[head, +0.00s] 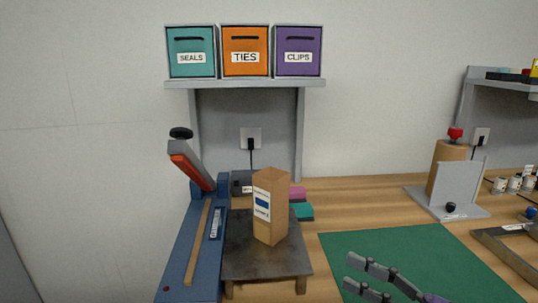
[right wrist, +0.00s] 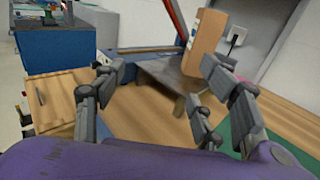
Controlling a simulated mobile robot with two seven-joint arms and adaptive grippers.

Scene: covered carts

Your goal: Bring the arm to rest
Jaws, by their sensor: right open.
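My right gripper (head: 352,273) comes in at the bottom right of the head view, above the green mat (head: 400,250). In the right wrist view its fingers (right wrist: 160,75) are spread apart with nothing between them. A tall brown cardboard box (head: 270,207) with a white and blue label stands upright on a small dark stand (head: 240,262). The box also shows beyond the fingers in the right wrist view (right wrist: 203,42), apart from them. My left gripper is in neither view.
A blue sealing machine (head: 192,245) with a raised red-edged arm stands left of the stand. Bins labelled SEALS (head: 190,45), TIES (head: 245,42) and CLIPS (head: 298,43) sit on a shelf above. A grey holder (head: 455,190) with a brown cylinder is at the right. Much of the green mat is clear.

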